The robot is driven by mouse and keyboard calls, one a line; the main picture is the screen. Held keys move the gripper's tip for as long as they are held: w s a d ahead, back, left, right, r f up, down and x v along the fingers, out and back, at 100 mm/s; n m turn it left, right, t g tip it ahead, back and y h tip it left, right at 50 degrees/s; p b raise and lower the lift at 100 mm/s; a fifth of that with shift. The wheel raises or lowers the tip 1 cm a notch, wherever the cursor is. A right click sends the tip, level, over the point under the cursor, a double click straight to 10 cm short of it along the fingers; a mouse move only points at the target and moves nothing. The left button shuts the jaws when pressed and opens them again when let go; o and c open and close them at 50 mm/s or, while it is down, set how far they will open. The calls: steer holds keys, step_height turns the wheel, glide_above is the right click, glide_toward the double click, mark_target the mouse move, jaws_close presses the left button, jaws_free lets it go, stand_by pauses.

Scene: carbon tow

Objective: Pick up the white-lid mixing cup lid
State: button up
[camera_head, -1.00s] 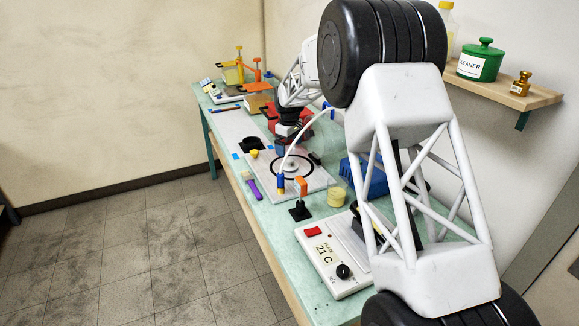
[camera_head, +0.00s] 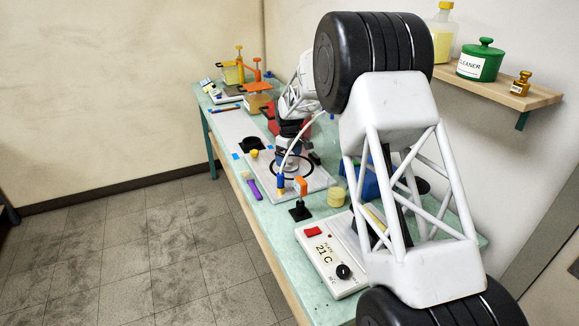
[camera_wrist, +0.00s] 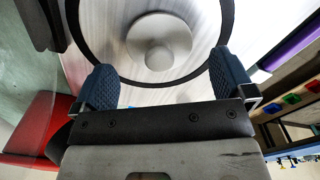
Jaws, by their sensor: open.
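A round white lid-like piece with a central knob (camera_wrist: 158,48) lies inside a black ring (camera_wrist: 88,54) in the wrist view. I cannot tell for sure that it is the mixing cup's lid. My gripper (camera_wrist: 163,64) is open, its two blue-grey fingers on either side of the knob in the picture, with nothing between them. The height above the piece is unclear. In the head view my gripper (camera_head: 287,165) is over the black ring (camera_head: 308,170) on the pale board and mostly hides the white piece.
A pale yellow cup (camera_head: 337,197) stands near the board's right corner. A curved white hose (camera_head: 290,150) rises beside my gripper. An orange-topped stand (camera_head: 300,188) and a hot plate (camera_head: 332,262) are nearer. A purple-handled tool (camera_head: 254,188) lies at the left edge.

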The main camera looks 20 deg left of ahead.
mark_target(291, 165)
steer(key=shift+f, duration=1.4)
steer(key=c, duration=0.9)
